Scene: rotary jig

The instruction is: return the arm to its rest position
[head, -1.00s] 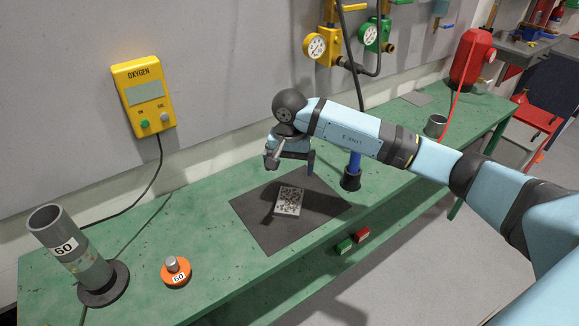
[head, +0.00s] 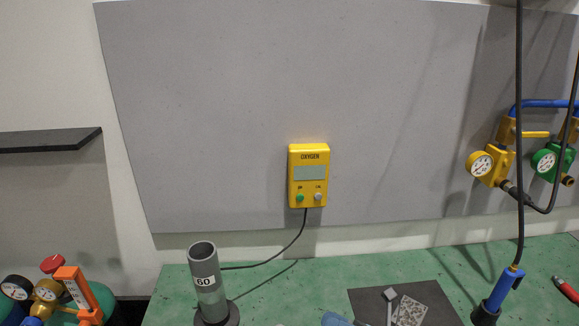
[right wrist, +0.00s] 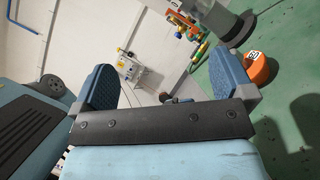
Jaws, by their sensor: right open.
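My right gripper (right wrist: 162,80) shows in the right wrist view. Its two blue fingers are wide apart, with nothing held between them. Behind them are the pale floor and wall, with the green bench to the right. In the head view only a small light-blue piece of my right arm (head: 335,319) shows at the bottom edge; its gripper cannot be made out there. My left gripper is in neither current view.
A speckled plate (head: 410,311) lies on a dark mat (head: 440,302). A blue-handled torch (head: 503,289) stands right. Regulators (head: 45,290) are at lower left.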

